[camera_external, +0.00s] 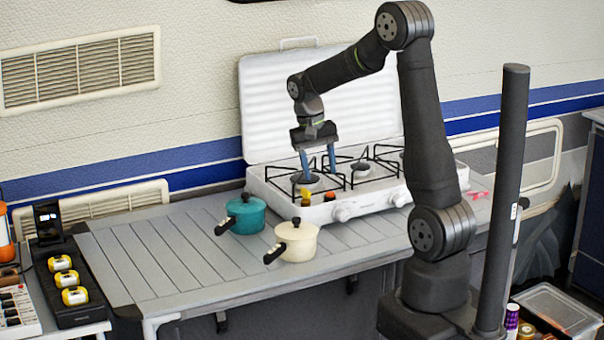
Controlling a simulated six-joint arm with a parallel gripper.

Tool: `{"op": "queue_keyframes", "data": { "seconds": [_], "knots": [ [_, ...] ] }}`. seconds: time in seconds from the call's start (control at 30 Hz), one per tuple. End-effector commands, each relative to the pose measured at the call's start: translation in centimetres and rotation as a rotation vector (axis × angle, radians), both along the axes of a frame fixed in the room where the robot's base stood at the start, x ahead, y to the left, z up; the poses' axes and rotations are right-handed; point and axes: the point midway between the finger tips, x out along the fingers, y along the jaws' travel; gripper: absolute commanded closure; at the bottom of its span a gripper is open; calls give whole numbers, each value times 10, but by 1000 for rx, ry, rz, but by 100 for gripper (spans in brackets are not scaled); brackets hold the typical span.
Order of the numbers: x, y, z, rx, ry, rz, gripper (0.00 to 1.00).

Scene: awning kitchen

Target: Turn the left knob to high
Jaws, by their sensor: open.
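A white two-burner camping stove (272,196) stands on the slatted table with its lid raised behind it. The left knob (342,214) is a white dial on the stove's front face. Its exact setting is too small to read. The right knob (400,198) is a similar white dial farther right. My gripper (319,172) points down over the left burner, above and behind the left knob. Its blue fingers are apart, with nothing visible between them.
A teal pot (246,214) and a cream pot (297,241) stand left of and in front of the stove. Small yellow (305,196) and red (329,197) items show near the stove's front edge. The table's left part (150,255) is clear.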

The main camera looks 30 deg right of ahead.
Motion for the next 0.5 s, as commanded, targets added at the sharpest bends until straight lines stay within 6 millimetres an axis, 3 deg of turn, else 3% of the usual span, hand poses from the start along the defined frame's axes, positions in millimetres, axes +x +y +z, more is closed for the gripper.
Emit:
{"op": "queue_keyframes", "data": {
  "seconds": [0.1,0.23,0.37,0.5],
  "knots": [
    [-13,-2,22,-92,-38,187,50],
    [-19,-5,34,-151,-56,295,50],
    [-20,-8,31,-168,-57,324,50],
    [-21,-15,13,-167,-55,322,50]
  ]
}}
